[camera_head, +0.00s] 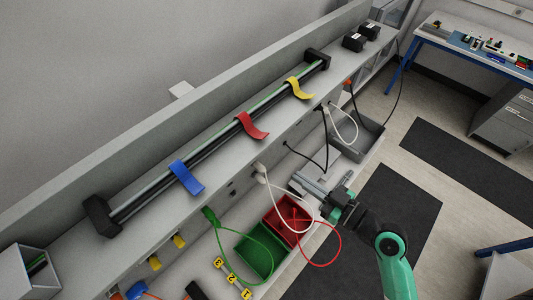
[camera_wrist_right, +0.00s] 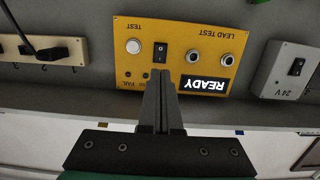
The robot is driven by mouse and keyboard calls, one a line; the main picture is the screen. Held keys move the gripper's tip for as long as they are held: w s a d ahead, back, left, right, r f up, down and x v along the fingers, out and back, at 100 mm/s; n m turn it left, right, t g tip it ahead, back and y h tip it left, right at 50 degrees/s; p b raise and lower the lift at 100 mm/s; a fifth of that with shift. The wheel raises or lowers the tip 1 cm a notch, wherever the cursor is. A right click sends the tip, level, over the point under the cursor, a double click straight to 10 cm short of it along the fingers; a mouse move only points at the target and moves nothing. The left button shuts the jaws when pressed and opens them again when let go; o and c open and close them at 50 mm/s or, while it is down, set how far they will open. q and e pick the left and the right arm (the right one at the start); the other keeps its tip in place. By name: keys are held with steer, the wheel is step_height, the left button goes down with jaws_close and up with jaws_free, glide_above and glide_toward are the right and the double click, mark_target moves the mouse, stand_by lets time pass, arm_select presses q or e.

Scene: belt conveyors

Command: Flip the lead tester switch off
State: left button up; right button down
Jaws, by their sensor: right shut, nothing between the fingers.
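The lead tester is a yellow panel (camera_wrist_right: 195,35), seen upside down in the right wrist view. It carries a black rocker switch (camera_wrist_right: 161,52), a round white button (camera_wrist_right: 133,46) marked TEST, two round sockets (camera_wrist_right: 210,58) and a display (camera_wrist_right: 205,85) reading READY. My right gripper (camera_wrist_right: 160,78) is shut and empty. Its fingertips appear just below the rocker switch in that view; I cannot tell whether they touch the panel. In the head view my right gripper (camera_head: 300,181) is at the front of the bench, and I cannot make out the tester there. My left gripper is not in view.
A grey 24 V switch box (camera_wrist_right: 288,72) and a cream socket strip (camera_wrist_right: 45,52) flank the tester. In the head view, a red bin (camera_head: 280,226) and a green bin (camera_head: 247,248) sit below my right gripper. Loose cables, including a red cable (camera_head: 338,237), hang nearby.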

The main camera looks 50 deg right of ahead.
steer(key=w+f+p, duration=0.1)
steer(key=w+p, duration=0.1)
steer(key=w, duration=1)
steer(key=shift+w+f+p, duration=0.15)
steer(key=shift+f+p, duration=0.05)
steer(key=shift+p, duration=0.2)
steer(key=shift+f, duration=0.1)
steer(key=shift+w+b, duration=0.15)
steer(key=shift+b, duration=0.8)
